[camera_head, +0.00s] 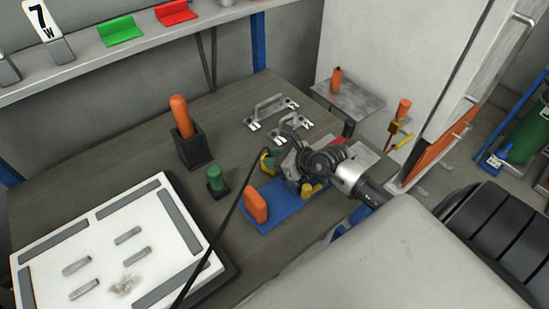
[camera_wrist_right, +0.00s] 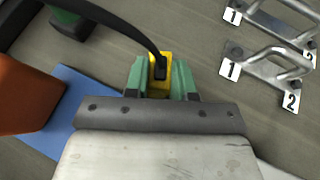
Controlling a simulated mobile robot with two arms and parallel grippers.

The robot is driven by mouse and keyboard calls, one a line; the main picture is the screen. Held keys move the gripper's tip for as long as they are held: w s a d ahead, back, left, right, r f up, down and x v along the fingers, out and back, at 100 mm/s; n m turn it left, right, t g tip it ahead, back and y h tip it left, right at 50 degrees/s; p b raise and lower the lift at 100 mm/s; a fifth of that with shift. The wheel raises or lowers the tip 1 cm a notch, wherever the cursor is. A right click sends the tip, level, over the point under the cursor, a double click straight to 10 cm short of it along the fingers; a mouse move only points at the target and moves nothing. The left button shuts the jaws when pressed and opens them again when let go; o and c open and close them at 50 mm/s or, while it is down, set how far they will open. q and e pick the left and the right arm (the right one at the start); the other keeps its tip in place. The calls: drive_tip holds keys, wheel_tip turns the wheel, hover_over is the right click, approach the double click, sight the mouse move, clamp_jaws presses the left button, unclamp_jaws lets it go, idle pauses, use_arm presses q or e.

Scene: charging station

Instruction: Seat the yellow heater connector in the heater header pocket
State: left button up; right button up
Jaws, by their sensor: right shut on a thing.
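My right gripper (camera_head: 272,160) reaches in from the right over the table. Its green fingertips (camera_wrist_right: 160,80) are shut on the yellow heater connector (camera_wrist_right: 153,88), with one finger on each side. A black cable (camera_wrist_right: 110,20) runs from the connector; in the head view the cable (camera_head: 228,215) hangs to the lower left. In the head view the connector is small and mostly hidden by the gripper. A blue plate (camera_head: 262,218) lies partly under my right wrist; it also shows in the wrist view (camera_wrist_right: 85,85). I cannot make out the heater header pocket. My left gripper is out of view.
An orange block (camera_head: 256,204) stands on the blue plate, with a green-topped holder (camera_head: 215,178) and a black holder with an orange handle (camera_head: 181,117) to its left. Metal handle brackets (camera_head: 268,108) lie behind the gripper. A white board (camera_head: 105,235) fills the table's near left.

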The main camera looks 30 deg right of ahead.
drive_tip(key=o, duration=0.9)
drive_tip(key=shift+f, duration=0.1)
